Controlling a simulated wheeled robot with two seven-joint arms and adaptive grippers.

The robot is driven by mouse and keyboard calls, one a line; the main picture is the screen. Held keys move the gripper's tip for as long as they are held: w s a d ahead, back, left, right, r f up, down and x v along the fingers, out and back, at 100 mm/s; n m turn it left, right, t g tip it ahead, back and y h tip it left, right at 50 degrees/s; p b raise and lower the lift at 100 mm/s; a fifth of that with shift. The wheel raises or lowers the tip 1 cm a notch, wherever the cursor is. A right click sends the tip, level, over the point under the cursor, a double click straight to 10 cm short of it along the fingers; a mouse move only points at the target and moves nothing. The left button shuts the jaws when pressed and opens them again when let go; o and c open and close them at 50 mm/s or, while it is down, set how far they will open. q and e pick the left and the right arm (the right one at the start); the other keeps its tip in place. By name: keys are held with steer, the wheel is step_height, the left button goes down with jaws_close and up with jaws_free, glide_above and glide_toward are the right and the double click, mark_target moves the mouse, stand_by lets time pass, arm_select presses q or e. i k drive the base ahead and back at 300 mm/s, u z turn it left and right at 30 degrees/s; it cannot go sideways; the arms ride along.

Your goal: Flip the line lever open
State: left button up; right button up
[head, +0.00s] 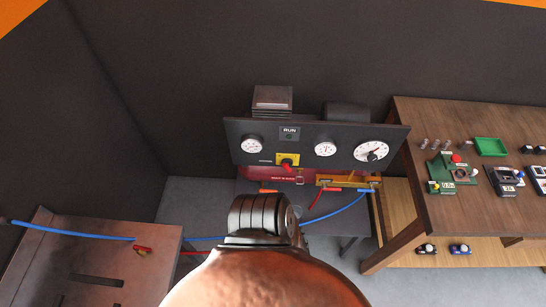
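A dark control panel (227,140) stands at the back centre with round gauges and a RUN label (289,130). On it, a red lever or knob (286,163) sits on a yellow plate. Below the panel, red and blue hose fittings (330,188) sit by an orange-yellow bracket. Another small red handle (143,250) lies at the end of a blue hose on the brown lift plate at the left. I cannot tell which of these is the line lever, nor its position. Neither gripper is in view.
A large copper rounded shape (265,285) with a dark ribbed cylinder (258,213) fills the bottom centre and hides the floor there. A wooden table (440,115) with a green tray (490,147) and small devices stands at the right. Blue hoses (70,232) cross the left and middle.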

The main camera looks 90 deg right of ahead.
mark_target(366, 190)
steer(key=z, duration=4.6)
steer(key=i, duration=0.3)
steer(key=u, duration=0.55)
